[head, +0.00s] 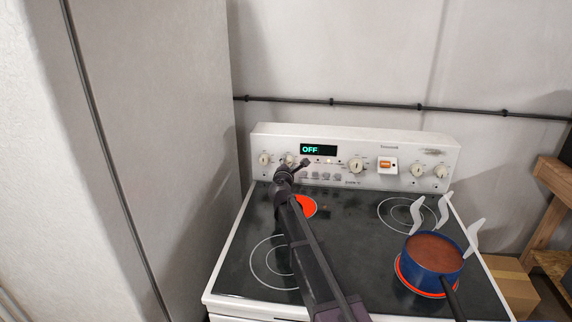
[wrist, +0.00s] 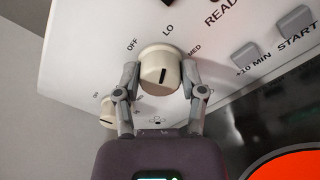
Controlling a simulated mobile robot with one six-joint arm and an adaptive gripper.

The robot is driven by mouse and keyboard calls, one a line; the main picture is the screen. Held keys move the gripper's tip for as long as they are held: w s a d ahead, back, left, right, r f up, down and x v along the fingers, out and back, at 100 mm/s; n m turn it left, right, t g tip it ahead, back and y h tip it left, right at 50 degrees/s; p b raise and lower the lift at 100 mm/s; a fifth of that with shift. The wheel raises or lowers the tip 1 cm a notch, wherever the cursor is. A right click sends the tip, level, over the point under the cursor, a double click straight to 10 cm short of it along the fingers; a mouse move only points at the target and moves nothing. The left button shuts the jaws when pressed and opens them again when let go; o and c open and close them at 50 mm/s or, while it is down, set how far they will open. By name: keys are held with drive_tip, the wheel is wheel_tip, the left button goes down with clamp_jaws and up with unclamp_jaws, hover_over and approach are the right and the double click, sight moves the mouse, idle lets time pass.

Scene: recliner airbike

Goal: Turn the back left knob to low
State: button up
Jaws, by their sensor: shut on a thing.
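The cream stove knob (wrist: 158,62) sits between my gripper's fingertips (wrist: 159,74) in the wrist view, with one finger on each side. My gripper is shut on it. Its face has a dark pointer slot; OFF, LO and MED are printed around it, but I cannot tell exactly which setting the slot marks. In the head view this is the second knob from the left (head: 289,159), partly hidden by my gripper (head: 294,165). The back left burner (head: 307,205) glows red, partly hidden by my arm.
Another knob (wrist: 107,112) is close to my left finger. Panel buttons (wrist: 246,55) lie to the right. The display (head: 318,150) reads OFF. The fridge-like wall (head: 165,120) stands left of the stove.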

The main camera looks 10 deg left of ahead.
drive_tip(key=shift+w, duration=0.1)
drive_tip(key=o, duration=1.1)
drive_tip(key=shift+o, duration=0.2)
drive_tip(key=shift+s, duration=0.6)
drive_tip(key=s, duration=1.1)
drive_tip(key=shift+a, duration=0.25)
